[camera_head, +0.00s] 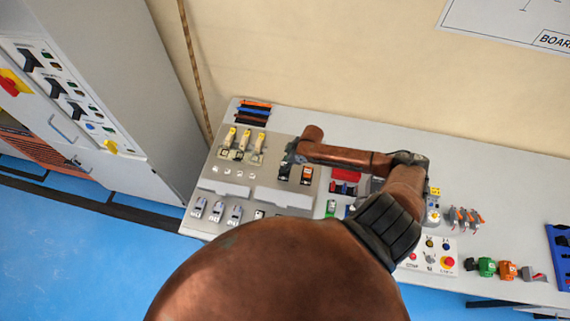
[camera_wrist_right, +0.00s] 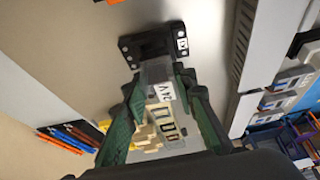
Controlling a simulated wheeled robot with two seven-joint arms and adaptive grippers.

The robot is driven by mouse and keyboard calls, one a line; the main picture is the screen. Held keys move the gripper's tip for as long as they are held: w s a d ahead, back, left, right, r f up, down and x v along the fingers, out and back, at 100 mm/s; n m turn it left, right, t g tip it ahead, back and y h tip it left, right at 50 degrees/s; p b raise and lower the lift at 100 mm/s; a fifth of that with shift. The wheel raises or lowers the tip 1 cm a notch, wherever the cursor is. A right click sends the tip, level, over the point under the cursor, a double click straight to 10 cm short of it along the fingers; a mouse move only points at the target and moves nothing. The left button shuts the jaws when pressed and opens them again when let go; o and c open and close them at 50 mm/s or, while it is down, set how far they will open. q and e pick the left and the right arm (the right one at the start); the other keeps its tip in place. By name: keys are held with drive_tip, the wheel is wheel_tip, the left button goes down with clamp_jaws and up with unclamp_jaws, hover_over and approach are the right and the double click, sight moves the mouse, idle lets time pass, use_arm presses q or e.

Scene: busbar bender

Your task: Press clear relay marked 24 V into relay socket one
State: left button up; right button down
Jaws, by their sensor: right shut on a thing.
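A clear relay (camera_wrist_right: 158,75) with a white label reading 24 V is between the fingers of my right gripper (camera_wrist_right: 160,84), which is shut on it. Relay socket one (camera_wrist_right: 150,46), black with round screws and a small white label, is right at the relay's far end in the wrist view. I cannot tell whether the relay touches the socket or sits in it. In the head view my right gripper (camera_head: 293,154) is over the panel, beside a black socket (camera_head: 284,171); the relay cannot be made out there. My left gripper is not in view.
An orange part in a black holder (camera_head: 306,175) stands to the right of the socket. Yellow-topped parts (camera_head: 244,140) and grey trunking (camera_head: 285,197) are close by. Coloured bars (camera_head: 254,111) lie at the back. A grey cabinet (camera_head: 110,70) stands left.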

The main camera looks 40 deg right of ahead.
drive_tip(key=shift+f+b, duration=0.75)
drive_tip(key=shift+f, duration=0.6)
drive_tip(key=c, duration=1.5)
unclamp_jaws()
drive_tip(key=shift+r, duration=0.15)
drive_tip(key=v, duration=1.2)
drive_tip(key=shift+d, duration=0.1)
